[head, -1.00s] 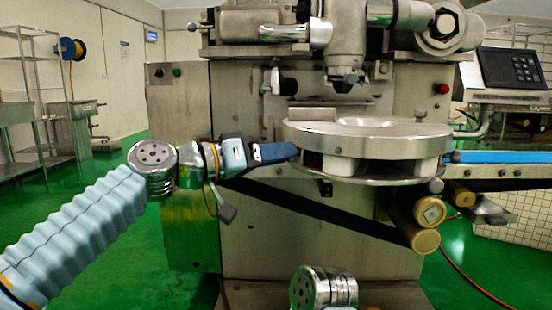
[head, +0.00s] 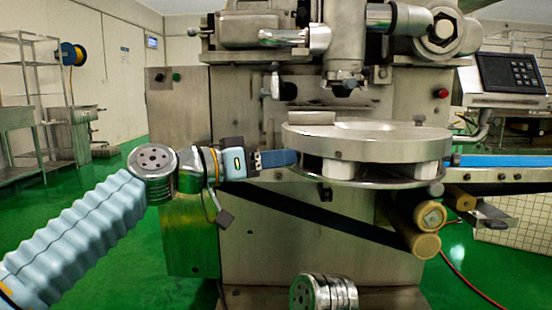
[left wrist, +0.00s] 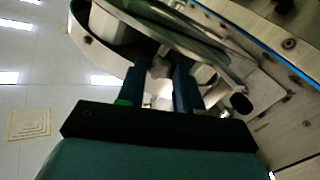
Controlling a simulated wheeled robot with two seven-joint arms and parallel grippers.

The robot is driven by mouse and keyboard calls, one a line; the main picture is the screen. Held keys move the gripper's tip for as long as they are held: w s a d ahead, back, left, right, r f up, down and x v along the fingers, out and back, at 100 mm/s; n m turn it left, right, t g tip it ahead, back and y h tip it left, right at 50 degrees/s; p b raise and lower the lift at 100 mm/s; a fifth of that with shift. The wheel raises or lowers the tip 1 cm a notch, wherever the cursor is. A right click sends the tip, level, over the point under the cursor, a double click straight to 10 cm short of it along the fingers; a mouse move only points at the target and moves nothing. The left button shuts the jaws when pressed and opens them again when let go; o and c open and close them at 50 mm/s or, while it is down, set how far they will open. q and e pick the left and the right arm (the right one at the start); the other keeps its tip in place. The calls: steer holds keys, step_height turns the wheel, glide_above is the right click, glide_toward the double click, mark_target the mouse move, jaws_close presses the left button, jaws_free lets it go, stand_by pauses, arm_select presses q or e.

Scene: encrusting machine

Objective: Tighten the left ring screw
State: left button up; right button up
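The machine's round steel ring (head: 366,143) stands at the centre right of the head view, and its curved rim shows at the top of the left wrist view (left wrist: 95,45). My left gripper (head: 296,158) is at the left edge of the ring. Its blue fingers point right, and their tips overlap the ring's edge. In the left wrist view the two fingers (left wrist: 160,80) are apart, with a small grey metal piece (left wrist: 160,68) between their tips. This may be the left ring screw, which the fingers hide in the head view. Whether they touch it cannot be told. My right gripper is not in view.
The machine's steel body (head: 290,235) stands close behind my left gripper. A blue conveyor belt (head: 500,160) and tan rollers (head: 425,243) are on the right. A dark knob (left wrist: 241,103) is right of the fingers in the wrist view. Green floor is free at left.

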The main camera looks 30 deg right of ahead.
arm_select(q)
steer(key=shift+o, duration=1.4)
steer(key=shift+a, duration=0.1)
steer(key=a+b, duration=0.2)
steer(key=a, duration=1.1)
steer(key=shift+w+a+b, duration=0.2)
steer(key=shift+a+b, duration=0.1)
steer(key=shift+b, duration=0.05)
